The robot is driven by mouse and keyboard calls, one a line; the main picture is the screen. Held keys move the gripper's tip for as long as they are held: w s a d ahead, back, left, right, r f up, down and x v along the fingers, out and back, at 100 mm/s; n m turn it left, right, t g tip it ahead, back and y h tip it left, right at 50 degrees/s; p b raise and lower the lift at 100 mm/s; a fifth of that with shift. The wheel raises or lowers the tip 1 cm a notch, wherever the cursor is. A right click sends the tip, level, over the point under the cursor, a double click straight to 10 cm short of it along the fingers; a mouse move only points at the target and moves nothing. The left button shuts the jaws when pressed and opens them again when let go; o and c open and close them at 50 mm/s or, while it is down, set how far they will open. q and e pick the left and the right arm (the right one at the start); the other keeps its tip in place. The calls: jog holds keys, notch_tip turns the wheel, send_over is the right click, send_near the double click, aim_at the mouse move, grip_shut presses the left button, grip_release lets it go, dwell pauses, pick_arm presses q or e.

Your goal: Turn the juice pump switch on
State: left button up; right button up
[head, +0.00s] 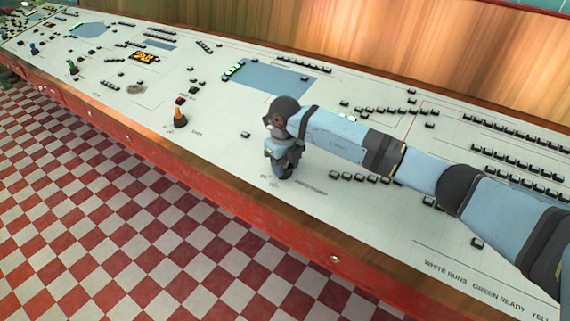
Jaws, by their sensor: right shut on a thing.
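My right arm comes in from the right over the white control panel (225,112). Its gripper (284,174) points down at the panel near the front edge, beside small printed lettering. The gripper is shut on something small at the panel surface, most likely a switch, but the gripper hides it. The lettering there is too small to read with certainty, so I cannot tell which switch is the juice pump's. My left gripper is not in view.
Rows of small dark buttons (360,178) lie right of the gripper. A green lever (72,67) stands farther left.

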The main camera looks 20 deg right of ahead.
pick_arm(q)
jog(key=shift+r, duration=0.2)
pick_arm(e)
jog(key=shift+r+m, duration=0.1)
jog(key=shift+m, duration=0.5)
jog(key=shift+m+p, duration=0.4)
jog(key=shift+p, duration=0.05)
jog(key=shift+a+m+p, duration=0.1)
jog(key=shift+m+p, duration=0.4)
jog(key=shift+m, duration=0.7)
jog(key=shift+m+p, duration=0.5)
jog(key=shift+m, duration=0.7)
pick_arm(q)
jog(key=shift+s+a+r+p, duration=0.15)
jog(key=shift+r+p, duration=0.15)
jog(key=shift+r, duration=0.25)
pick_arm(e)
jog(key=shift+m, duration=0.7)
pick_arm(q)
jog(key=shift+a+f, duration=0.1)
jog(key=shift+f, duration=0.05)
pick_arm(e)
jog(key=shift+m, duration=0.4)
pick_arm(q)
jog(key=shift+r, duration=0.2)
